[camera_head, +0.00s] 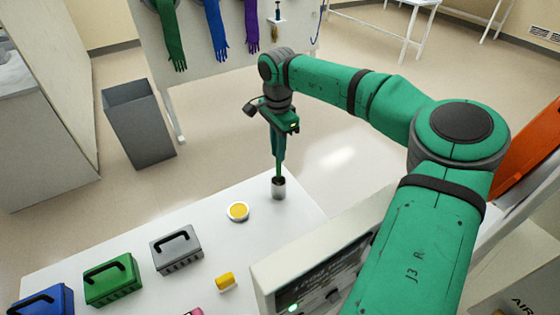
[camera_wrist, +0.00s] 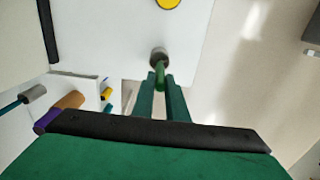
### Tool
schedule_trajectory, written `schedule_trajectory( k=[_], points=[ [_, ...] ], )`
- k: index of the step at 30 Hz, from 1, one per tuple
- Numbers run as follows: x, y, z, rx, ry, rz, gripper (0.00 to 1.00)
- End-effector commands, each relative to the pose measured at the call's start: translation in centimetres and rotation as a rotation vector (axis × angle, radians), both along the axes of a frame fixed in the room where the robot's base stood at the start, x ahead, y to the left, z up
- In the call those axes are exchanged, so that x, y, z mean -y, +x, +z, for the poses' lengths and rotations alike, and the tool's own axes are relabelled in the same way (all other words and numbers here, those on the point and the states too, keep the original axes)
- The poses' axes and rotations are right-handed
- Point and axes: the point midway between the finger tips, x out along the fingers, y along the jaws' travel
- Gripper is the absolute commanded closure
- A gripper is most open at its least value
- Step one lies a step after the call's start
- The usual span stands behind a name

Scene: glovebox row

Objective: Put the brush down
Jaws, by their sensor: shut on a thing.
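My gripper (camera_head: 278,168) is shut on the brush and points down over the far right end of the white table (camera_head: 320,225). The brush has a green handle between the fingers and a grey cylindrical head (camera_head: 279,188) at its lower end. The head is at or just above the table top; I cannot tell whether it touches. In the wrist view the grey head (camera_wrist: 158,56) shows just past my fingertips (camera_wrist: 166,78), with the green handle running back between the fingers. The fingers partly hide the handle.
A round yellow dish (camera_head: 238,211) lies left of the brush. Grey (camera_head: 176,250), green (camera_head: 112,279) and blue (camera_head: 42,303) handled boxes and a small yellow object (camera_head: 225,281) stand nearer. A panel with a display (camera_head: 320,275) rises at front right. Table around the brush is bare.

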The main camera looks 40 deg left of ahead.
Motion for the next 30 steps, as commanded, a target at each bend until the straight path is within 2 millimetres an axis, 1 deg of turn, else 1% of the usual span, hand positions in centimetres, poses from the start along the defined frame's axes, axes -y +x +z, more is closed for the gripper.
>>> schedule_trajectory(
  k=[3,7,9,15,20,21,22,23,30],
  points=[
    [0.1,-0.1,-1.9,-0.003,-0.002,0.001,1.00],
    [0.0,-0.1,-3.7,-0.002,-0.002,0.001,1.00],
    [0.0,0.0,-4.1,-0.001,-0.001,0.000,1.00],
    [0.5,0.3,-4.1,0.000,-0.001,-0.007,1.00],
    [0.5,0.3,-4.4,0.000,-0.001,-0.007,1.00],
    [0.4,0.2,-4.3,0.000,-0.001,-0.006,0.78],
    [0.4,0.2,-4.3,0.000,-0.001,-0.006,0.71],
    [0.4,0.2,-4.3,0.000,-0.001,-0.006,0.69],
    [0.3,0.1,-4.3,0.000,-0.001,-0.004,0.69]
  ],
)
